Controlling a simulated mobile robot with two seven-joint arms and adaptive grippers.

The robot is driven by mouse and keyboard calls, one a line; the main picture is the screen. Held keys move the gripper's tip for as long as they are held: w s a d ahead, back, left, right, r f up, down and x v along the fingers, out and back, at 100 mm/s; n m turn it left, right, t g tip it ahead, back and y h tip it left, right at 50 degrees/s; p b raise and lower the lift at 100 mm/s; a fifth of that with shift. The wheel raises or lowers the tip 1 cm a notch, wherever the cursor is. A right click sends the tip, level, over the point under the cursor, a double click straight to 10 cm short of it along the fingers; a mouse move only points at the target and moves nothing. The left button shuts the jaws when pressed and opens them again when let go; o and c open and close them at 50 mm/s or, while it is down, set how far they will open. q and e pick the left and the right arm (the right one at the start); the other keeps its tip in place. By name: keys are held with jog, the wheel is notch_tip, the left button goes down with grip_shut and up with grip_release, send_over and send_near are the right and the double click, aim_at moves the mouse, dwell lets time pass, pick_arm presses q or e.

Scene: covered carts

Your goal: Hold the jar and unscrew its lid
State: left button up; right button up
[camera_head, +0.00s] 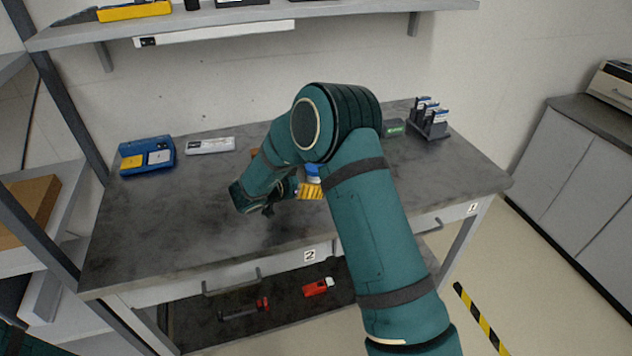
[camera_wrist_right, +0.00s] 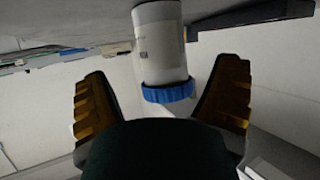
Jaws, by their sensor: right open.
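The jar (camera_wrist_right: 160,45) has a pale body with a label and a blue ribbed lid (camera_wrist_right: 165,92). It stands on the grey worktop, which appears upside down in the right wrist view. My right gripper (camera_wrist_right: 166,68) is open, with its yellow-padded fingers on either side of the jar and a gap visible at each side. In the head view, the blue lid (camera_head: 313,169) shows just behind a yellow finger pad of my right gripper (camera_head: 308,188). My right arm hides most of the jar there. My left gripper is out of view.
The worktop (camera_head: 170,225) is clear at its front left. A blue case (camera_head: 147,157) and a white box (camera_head: 210,145) lie at the back left. A dark rack (camera_head: 430,120) with upright items stands at the back right. A shelf (camera_head: 240,14) hangs above.

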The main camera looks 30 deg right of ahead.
aim_at(310, 176)
jog(key=x, duration=0.4)
jog(key=shift+w+d+r+b, duration=0.15)
jog(key=shift+b, duration=0.2)
jog(key=c, duration=1.3)
jog(key=shift+r, duration=0.1)
jog(key=shift+r, duration=0.1)
notch_tip(310, 176, up, 10)
jog(key=shift+f+p, duration=0.1)
jog(key=shift+p, duration=1.1)
jog(key=o, duration=0.6)
jog(key=shift+c, duration=0.2)
jog(key=c, duration=0.7)
jog(key=shift+o, duration=0.2)
